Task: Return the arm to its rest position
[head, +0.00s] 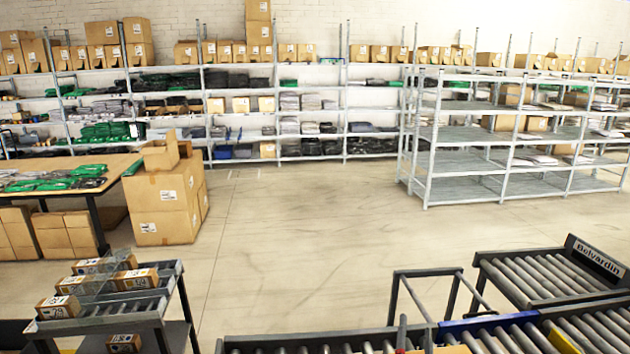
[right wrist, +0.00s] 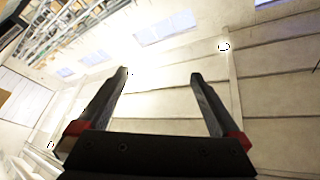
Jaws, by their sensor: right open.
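My right gripper (right wrist: 159,76) shows in the right wrist view. Its two dark fingers with red bases stand apart with nothing between them. Beyond the fingers that view shows a bright, pale panelled surface and, at the upper left, tilted shelving. I cannot make out either gripper in the head view. My left gripper is in no view.
Roller conveyors (head: 322,347) run along the bottom right, with another section (head: 545,277) behind. A cart (head: 100,310) with small boxes stands lower left. Stacked cartons (head: 160,210) stand beside a table (head: 118,165). Shelves (head: 470,190) stand behind; the middle floor (head: 300,240) is clear.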

